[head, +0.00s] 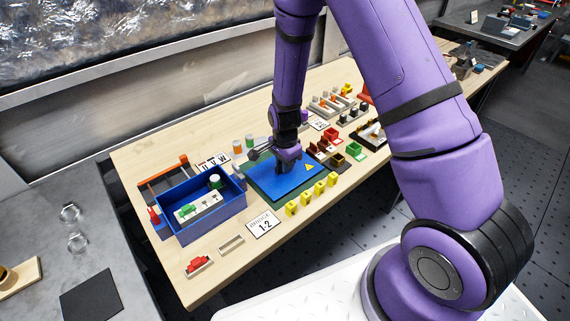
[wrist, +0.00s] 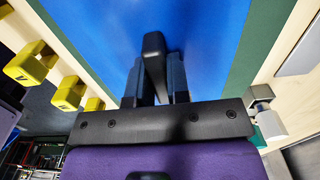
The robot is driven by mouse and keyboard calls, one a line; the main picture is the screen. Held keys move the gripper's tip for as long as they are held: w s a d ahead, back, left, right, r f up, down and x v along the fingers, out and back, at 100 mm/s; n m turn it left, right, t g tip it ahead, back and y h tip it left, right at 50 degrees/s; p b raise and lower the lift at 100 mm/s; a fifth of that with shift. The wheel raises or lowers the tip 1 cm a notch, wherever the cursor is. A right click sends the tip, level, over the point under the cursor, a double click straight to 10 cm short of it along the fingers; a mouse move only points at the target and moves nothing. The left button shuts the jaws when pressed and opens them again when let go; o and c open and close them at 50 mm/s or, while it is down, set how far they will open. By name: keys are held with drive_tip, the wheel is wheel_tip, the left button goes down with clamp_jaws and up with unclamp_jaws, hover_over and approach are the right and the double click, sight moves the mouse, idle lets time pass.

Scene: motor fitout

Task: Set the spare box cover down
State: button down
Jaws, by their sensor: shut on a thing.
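The spare box cover is a flat blue plate (head: 287,183) with a yellow warning triangle. It fills the middle of the wrist view (wrist: 90,25), with a dark handle (wrist: 153,45) standing on it. My gripper (head: 283,168) is above the cover, and its fingers (wrist: 156,85) are shut on the handle. The cover lies over a green mat (head: 258,192), whose border shows around it. I cannot tell whether the cover touches the mat or hangs just above it.
A blue open box (head: 197,227) with parts inside stands left of the mat. Yellow blocks (head: 306,200) line the mat's front edge, beside a "BRIDGE 1-2" card (head: 264,224). Red, black and green parts (head: 333,145) crowd the right side. Orange and green cylinders stand behind.

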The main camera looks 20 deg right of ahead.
drive_tip(key=shift+f, duration=0.1)
drive_tip(key=c, duration=1.1)
unclamp_jaws()
